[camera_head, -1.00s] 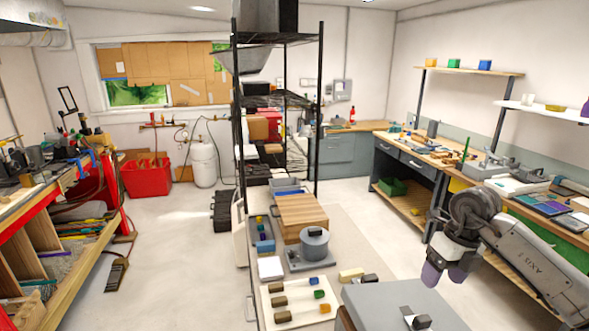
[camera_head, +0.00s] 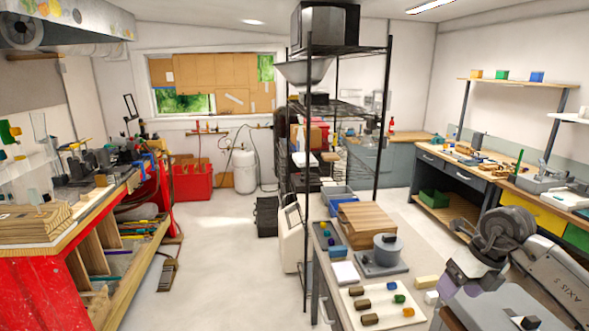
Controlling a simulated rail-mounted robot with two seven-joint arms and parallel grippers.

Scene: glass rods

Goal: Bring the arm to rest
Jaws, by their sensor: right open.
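My right arm comes in from the lower right. Its gripper (camera_head: 455,282) points down and to the left, with purple-tinted fingers. It is open and empty, in the air beside the grey bench top (camera_head: 500,303) at the lower right. No thing is between its fingers. My left gripper is out of view.
A narrow bench holds a white board (camera_head: 382,316) with coloured pieces, a grey round pot (camera_head: 386,250) and a wooden block (camera_head: 368,224). A black wire shelf (camera_head: 345,122) stands behind. A red-sided workbench (camera_head: 40,285) is at the left. The floor (camera_head: 225,270) between is clear.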

